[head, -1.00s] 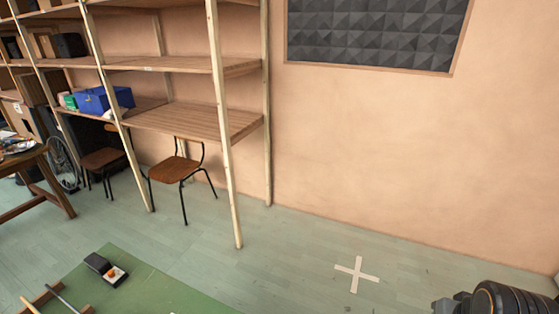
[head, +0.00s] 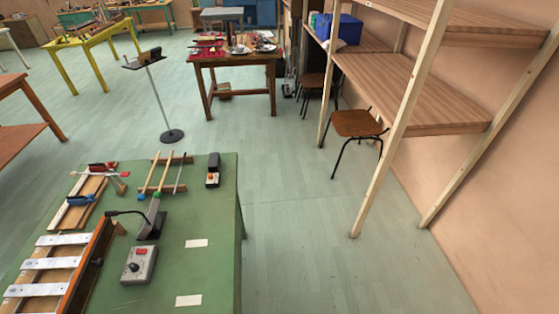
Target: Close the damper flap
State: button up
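A bar instrument with pale metal bars (head: 52,263) in a wooden frame lies at the lower left of the green table, cut off by the picture edge. A reddish-brown board (head: 84,268) with a small dark knob runs along its right side. It may be the damper flap, but I cannot tell for sure, nor how far open it stands. My gripper is not in view.
The green table (head: 215,232) also holds a grey box with a black knob (head: 139,264), a gooseneck device (head: 152,218), sticks on a rack (head: 166,176) and a small black-and-white box (head: 213,171). Floor is clear right of it, up to the wooden shelf (head: 425,90).

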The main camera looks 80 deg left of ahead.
aim_at(73, 302)
jog(key=u, duration=4.5)
jog(key=k, duration=0.9)
jog(key=u, duration=1.2)
jog(key=i, duration=0.9)
jog(key=z, duration=0.6)
jog(key=i, duration=0.9)
jog(key=z, duration=0.65)
